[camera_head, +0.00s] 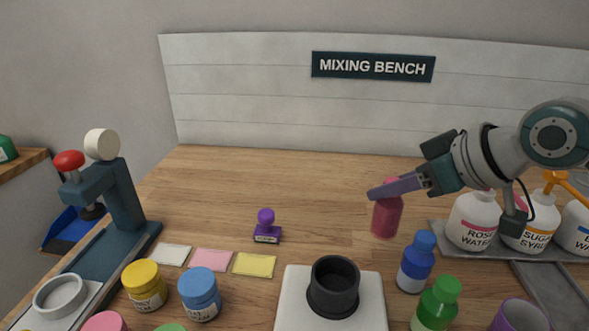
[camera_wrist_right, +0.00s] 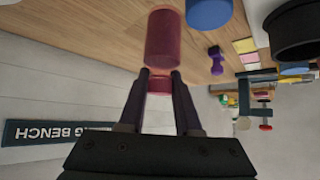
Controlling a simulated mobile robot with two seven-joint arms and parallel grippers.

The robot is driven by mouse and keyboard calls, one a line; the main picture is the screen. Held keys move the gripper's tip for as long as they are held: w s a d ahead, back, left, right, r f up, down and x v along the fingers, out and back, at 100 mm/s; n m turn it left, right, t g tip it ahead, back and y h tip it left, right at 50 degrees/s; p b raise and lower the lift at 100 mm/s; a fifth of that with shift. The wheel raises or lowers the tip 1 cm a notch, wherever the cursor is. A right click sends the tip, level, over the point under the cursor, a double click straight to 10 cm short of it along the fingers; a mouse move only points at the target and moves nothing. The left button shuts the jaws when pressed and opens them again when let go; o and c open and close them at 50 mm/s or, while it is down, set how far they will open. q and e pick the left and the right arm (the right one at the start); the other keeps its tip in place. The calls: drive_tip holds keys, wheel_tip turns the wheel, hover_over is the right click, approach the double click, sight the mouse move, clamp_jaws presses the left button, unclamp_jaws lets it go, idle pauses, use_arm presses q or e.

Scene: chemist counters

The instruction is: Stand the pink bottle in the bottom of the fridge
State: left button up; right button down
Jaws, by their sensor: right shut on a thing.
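The pink bottle (camera_head: 386,217) is a small dark-pink cylinder, upright at the right of the middle of the mixing bench. My right gripper (camera_head: 382,190) reaches in from the right and is shut on the bottle's top. In the right wrist view, the fingers (camera_wrist_right: 158,88) close around the narrow neck and cap, and the bottle's body (camera_wrist_right: 166,38) extends beyond them. I cannot tell whether its base touches the bench. My left gripper and the fridge are not in view.
A blue bottle (camera_head: 415,262) and a green bottle (camera_head: 436,305) stand nearer. Large white bottles (camera_head: 472,221) stand on a grey tray at right. A black cup (camera_head: 333,287) sits on a white plate. A purple stamp (camera_head: 266,227) stands left. The back of the bench is clear.

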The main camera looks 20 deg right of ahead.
sight(399, 203)
drive_tip(key=shift+f+b, duration=0.3)
drive_tip(key=shift+f, duration=1.4)
drive_tip(key=shift+f, duration=0.15)
drive_tip(key=c, duration=0.6)
unclamp_jaws()
